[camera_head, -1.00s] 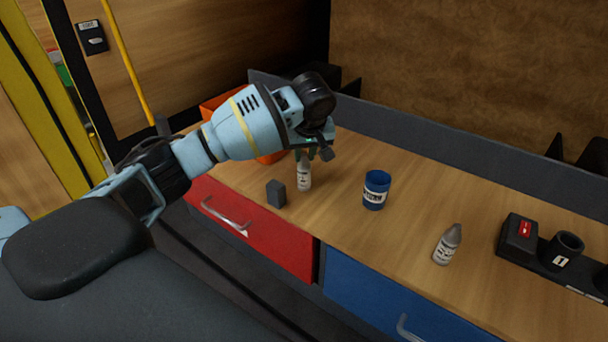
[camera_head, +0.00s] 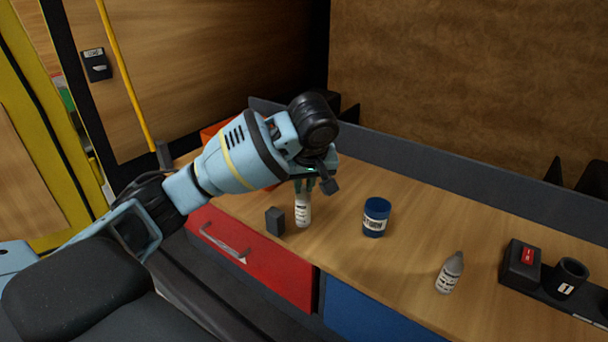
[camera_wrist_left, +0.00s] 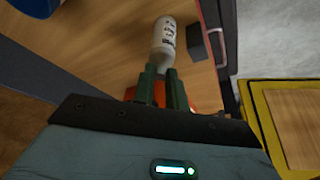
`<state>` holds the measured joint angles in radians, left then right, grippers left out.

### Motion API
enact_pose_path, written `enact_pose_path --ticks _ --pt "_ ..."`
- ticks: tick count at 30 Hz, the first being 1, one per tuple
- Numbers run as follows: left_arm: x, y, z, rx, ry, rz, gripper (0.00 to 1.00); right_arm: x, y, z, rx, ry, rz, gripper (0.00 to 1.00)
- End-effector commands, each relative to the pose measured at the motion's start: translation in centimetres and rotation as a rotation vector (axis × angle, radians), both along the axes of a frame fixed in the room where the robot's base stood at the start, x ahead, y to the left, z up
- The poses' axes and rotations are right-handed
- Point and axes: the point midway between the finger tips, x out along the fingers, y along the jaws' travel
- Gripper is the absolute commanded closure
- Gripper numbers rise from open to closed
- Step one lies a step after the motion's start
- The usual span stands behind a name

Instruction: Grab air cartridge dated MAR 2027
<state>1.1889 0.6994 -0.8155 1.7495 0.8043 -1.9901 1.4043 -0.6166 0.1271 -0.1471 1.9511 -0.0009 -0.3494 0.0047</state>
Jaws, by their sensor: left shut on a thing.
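A small white cartridge (camera_head: 302,214) with a dark-printed label stands near the front of the wooden worktop, below my left gripper (camera_head: 305,186). In the left wrist view the green fingers of my left gripper (camera_wrist_left: 164,76) are shut on one end of the cartridge (camera_wrist_left: 164,42). I cannot tell whether its base touches the worktop. A second white cartridge (camera_head: 448,275) with a grey tapered top stands apart to the right. The labels are too small to read a date. My right gripper is not in view.
A dark grey block (camera_head: 274,221) is close left of the held cartridge. A blue labelled can (camera_head: 376,218) stands to its right. A black holder (camera_head: 568,278) is at far right. An orange bin (camera_head: 212,130) is partly behind my arm. Red and blue drawers are below.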

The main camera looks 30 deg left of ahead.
Motion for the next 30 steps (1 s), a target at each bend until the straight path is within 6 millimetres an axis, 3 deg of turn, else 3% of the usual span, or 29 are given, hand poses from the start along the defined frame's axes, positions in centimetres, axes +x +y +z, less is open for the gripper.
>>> enact_pose_path --ticks 6,13,19,30 --pt "-4.1 -2.3 0.8 0.006 -0.008 -0.003 1.0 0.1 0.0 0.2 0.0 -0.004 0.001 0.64" --pt "-7.0 -4.3 1.1 0.002 -0.006 -0.002 1.0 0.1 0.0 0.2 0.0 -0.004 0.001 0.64" --pt "-8.0 -4.9 1.1 0.001 -0.004 0.0 1.0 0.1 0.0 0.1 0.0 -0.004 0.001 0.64" --pt "-8.1 -5.0 1.1 0.0 -0.004 0.0 1.0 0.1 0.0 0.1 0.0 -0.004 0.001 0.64"
